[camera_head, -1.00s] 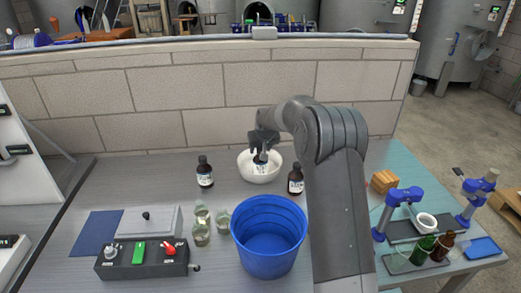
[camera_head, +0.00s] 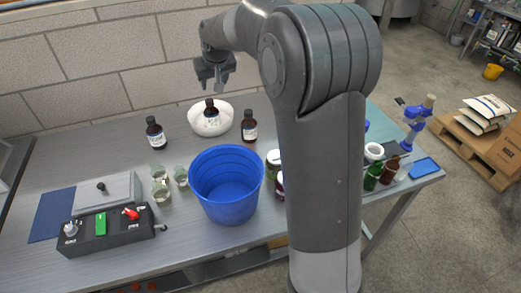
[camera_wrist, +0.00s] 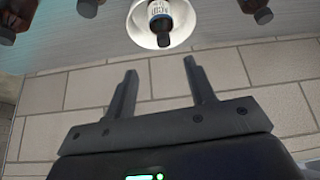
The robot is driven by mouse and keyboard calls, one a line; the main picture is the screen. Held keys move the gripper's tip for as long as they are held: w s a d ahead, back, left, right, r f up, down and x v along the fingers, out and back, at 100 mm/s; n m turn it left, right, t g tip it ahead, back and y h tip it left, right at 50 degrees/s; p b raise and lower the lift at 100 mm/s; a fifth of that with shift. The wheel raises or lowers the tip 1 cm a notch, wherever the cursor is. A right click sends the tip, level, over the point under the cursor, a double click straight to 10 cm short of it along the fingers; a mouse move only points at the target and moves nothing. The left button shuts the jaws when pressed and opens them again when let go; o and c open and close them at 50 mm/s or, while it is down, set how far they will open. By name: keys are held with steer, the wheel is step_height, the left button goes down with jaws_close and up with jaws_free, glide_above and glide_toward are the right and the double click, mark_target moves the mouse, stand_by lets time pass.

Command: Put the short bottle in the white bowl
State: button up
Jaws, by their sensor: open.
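The white bowl (camera_head: 226,123) stands on the grey bench near the block wall. A dark bottle with a white label (camera_head: 211,113), seemingly the short one, is inside the bowl, roughly upright. My gripper (camera_head: 219,88) is open and empty above the bowl, apart from the bottle. In the wrist view, the open fingers of my gripper (camera_wrist: 161,70) point towards the bowl (camera_wrist: 186,34) and the bottle in it (camera_wrist: 159,12), with a gap between. Two similar dark bottles stand beside the bowl, one at left (camera_head: 156,134) and one at right (camera_head: 249,127).
A blue bucket (camera_head: 227,190) stands in front of the bowl. Several small glass jars (camera_head: 161,189) and a control box (camera_head: 105,230) are at left. My arm hides part of the bench's right side. The block wall (camera_head: 120,60) closes off the back.

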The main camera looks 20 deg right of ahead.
steer(key=s+d+r, duration=0.1)
steer(key=s+r, duration=0.4)
steer(key=s, duration=0.6)
steer(key=s+d+f, duration=0.1)
steer(key=s, duration=1.4)
steer(key=s+d+f+m, duration=0.1)
steer(key=s+f, duration=0.1)
steer(key=s, duration=1.3)
steer(key=shift+d+f+m+h, duration=0.25)
steer(key=shift+d+m+h, duration=0.05)
steer(key=shift+d, duration=0.05)
